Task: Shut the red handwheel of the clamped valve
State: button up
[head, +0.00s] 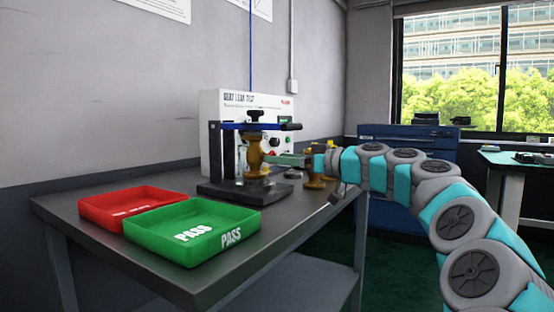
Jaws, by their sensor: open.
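A brass valve (254,156) stands upright in a clamp fixture (226,190) with a dark base, a dark post and a blue bar across its top. A black knob sits above the bar. I cannot make out the red handwheel in this view.
A red tray (90,212) and a green PASS tray (160,247) lie on the dark table (55,212), left of the fixture. A white leak test box (212,104) stands behind the fixture. More brass parts (314,182) stand right of it, partly behind my arm. A blue cabinet (380,132) is beyond.

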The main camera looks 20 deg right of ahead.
jog(key=shift+w+a, duration=0.5)
grip_shut()
dwell(0.3)
